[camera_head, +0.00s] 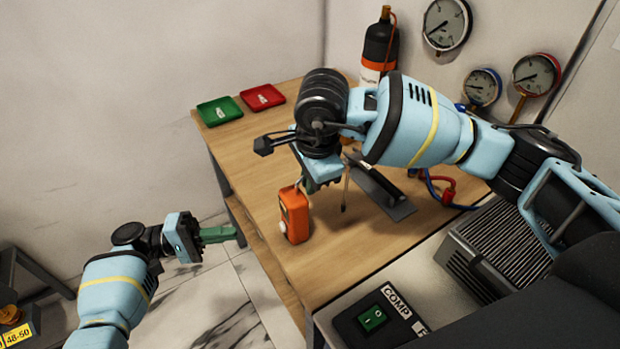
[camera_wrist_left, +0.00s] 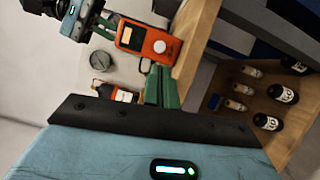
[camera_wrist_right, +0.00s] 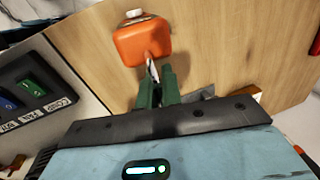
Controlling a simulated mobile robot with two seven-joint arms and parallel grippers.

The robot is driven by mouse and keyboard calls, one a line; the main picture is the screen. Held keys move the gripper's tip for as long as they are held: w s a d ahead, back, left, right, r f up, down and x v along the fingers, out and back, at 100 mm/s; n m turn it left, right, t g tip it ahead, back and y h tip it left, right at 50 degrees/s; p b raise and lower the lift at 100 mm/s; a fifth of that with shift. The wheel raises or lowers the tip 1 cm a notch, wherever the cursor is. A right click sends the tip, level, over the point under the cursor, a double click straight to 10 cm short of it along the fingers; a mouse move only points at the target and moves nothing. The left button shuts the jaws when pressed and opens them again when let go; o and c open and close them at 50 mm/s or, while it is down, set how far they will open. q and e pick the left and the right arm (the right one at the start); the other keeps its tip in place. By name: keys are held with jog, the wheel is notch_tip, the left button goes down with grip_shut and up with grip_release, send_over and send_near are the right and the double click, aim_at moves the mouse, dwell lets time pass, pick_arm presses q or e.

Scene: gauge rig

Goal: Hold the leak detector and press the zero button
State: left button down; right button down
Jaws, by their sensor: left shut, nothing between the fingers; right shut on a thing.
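The orange leak detector (camera_head: 294,216) is upright above or at the table's near left edge; I cannot tell whether it touches the wood. Its round white button (camera_head: 283,227) faces left and also shows in the left wrist view (camera_wrist_left: 159,46). My right gripper (camera_head: 312,186) is above the detector, shut on its thin top part; in the right wrist view the orange body (camera_wrist_right: 142,42) lies just beyond the green fingertips (camera_wrist_right: 156,80). My left gripper (camera_head: 236,233) is shut and empty, left of the detector, pointing towards it with a gap between.
The wooden table (camera_head: 360,255) holds a green tray (camera_head: 220,111), a red tray (camera_head: 263,97) and a dark bottle (camera_head: 379,50). A grey finned unit (camera_head: 495,255) and a green switch (camera_head: 373,318) are front right.

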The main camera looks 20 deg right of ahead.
aim_at(283, 227)
dwell(0.7)
pick_arm(q)
jog(key=w+a+f+m+t+y, duration=0.2)
jog(key=a+f+m+t+y, duration=0.15)
jog(key=f+t+y, duration=0.65)
jog(key=s+d+r+m+t+h, duration=0.1)
jog(key=s+d+r+m+t, duration=0.1)
jog(key=s+r+m+t, duration=0.4)
notch_tip(283, 227, up, 5)
jog(key=s+m, duration=0.1)
jog(key=m, duration=0.3)
jog(key=shift+s+d+t+h, duration=0.25)
jog(key=shift+t+h, duration=0.15)
jog(key=shift+w+d+f, duration=0.1)
jog(key=shift+w+d, duration=0.1)
jog(key=shift+d, duration=1.25)
jog(key=shift+w+d+r, duration=0.1)
jog(key=shift+w+d, duration=0.15)
jog(key=shift+d, duration=1.2)
jog(key=shift+w+d+f, duration=0.1)
jog(key=shift+w+d, duration=0.1)
jog(key=shift+d, duration=1.25)
